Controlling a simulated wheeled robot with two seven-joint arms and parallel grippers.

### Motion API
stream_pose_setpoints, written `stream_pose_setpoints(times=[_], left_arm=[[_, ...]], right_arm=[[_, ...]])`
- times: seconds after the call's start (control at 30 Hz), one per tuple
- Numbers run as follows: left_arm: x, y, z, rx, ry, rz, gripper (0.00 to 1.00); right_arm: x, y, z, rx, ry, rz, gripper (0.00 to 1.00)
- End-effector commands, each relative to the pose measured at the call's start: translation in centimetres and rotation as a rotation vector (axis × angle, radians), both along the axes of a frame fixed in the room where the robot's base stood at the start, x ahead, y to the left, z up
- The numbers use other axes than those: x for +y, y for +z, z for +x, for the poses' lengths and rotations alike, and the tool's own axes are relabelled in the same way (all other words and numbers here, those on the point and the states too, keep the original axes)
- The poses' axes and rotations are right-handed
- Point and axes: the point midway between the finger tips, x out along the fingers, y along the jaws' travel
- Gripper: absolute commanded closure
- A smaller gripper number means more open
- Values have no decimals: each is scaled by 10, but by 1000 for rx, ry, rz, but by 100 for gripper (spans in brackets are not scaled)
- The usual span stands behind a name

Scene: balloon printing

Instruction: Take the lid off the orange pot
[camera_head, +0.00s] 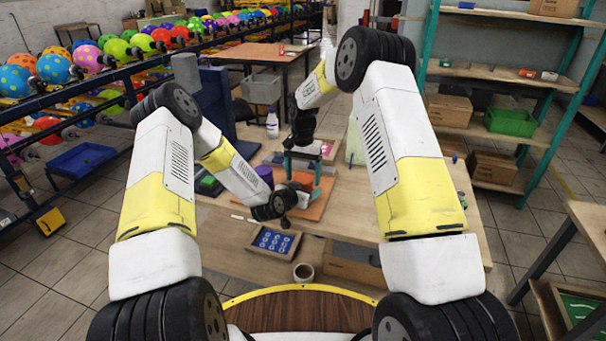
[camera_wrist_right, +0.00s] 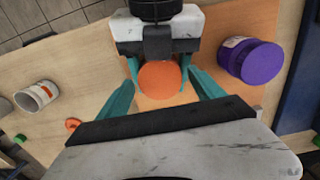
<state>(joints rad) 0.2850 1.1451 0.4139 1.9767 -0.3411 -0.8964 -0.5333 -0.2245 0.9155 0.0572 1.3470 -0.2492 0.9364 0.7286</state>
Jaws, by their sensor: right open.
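The orange pot (camera_wrist_right: 160,80) shows from above as a round orange disc in the right wrist view; where lid and pot meet is hidden. My left gripper (camera_wrist_right: 158,64) comes from the top of that view, its short teal fingers against both sides of the pot. In the head view my left gripper (camera_head: 298,198) is low over the table, its fingers mostly hidden. My right gripper (camera_wrist_right: 160,90) is open, its teal fingers spread either side of the orange top, apart from it. In the head view my right gripper (camera_head: 303,165) points down at the table.
A purple jar (camera_wrist_right: 249,60) stands beside the grippers. A white jar (camera_wrist_right: 36,96) and a small orange piece (camera_wrist_right: 73,125) are on the other side. On the wooden table (camera_head: 225,255) are a tray (camera_head: 273,242) with blue pieces and a white bottle (camera_head: 272,125).

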Motion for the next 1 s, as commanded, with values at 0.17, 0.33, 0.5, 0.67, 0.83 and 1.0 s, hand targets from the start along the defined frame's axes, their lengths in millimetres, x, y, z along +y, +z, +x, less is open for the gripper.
stream_pose_setpoints(times=[0.17, 0.33, 0.5, 0.67, 0.83, 1.0], left_arm=[[0, 0, 0, -1, 0, 0, 100], [0, 0, 0, -1, 0, 0, 100], [0, 0, 0, -1, 0, 0, 100], [0, 0, 0, -1, 0, 0, 100], [0, 0, 0, -1, 0, 0, 100], [0, 0, 0, -1, 0, 0, 100]], right_arm=[[0, 0, 0, 0, 0, 0, 52], [0, 0, 0, 0, 0, 0, 86], [0, 0, 0, 1, 75, 0, 90], [0, 1, 0, 1, 249, 0, 90], [0, 1, 0, 0, 282, 0, 90], [0, 1, 0, 0, 281, 0, 36]])
